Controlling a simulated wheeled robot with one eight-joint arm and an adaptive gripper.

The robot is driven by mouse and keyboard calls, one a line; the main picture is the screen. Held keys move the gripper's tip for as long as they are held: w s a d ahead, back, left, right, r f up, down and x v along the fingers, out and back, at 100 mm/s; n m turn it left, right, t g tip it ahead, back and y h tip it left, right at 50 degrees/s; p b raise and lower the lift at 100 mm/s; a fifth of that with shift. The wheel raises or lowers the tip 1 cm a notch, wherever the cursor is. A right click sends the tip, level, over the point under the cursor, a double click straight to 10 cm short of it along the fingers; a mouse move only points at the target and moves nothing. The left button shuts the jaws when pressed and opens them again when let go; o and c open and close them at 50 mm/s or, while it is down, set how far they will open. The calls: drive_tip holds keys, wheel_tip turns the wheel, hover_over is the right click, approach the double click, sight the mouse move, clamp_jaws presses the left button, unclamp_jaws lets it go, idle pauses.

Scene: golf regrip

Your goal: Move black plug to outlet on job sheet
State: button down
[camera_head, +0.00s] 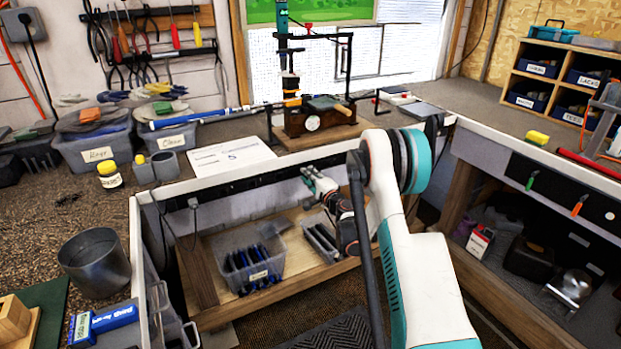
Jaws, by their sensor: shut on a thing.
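The white job sheet (232,156) lies on the bench and bears a large handwritten mark that looks like a 5. A long black outlet strip (235,186) runs along the wall under the bench's front edge. A grey plug (193,203) with a hanging cord sits at the strip's left part. My gripper (307,175) is close to the strip's right part, just under the bench edge. It is shut on a small dark thing, which appears to be the black plug. The plug's outline, and whether it touches the strip, cannot be made out at this size.
A clear bin of dark blue items (252,272) and a smaller bin (322,240) stand on the shelf below my gripper. A vise stand (312,118) sits on the bench above. My arm hides part of the strip's right side. A grey bucket (95,262) stands at left.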

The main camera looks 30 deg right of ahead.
drive_tip(key=shift+w, duration=0.4)
drive_tip(key=c, duration=1.4)
unclamp_jaws()
drive_tip(key=shift+o, duration=0.2)
drive_tip(key=s, duration=1.2)
drive_tip(key=shift+d, duration=0.2)
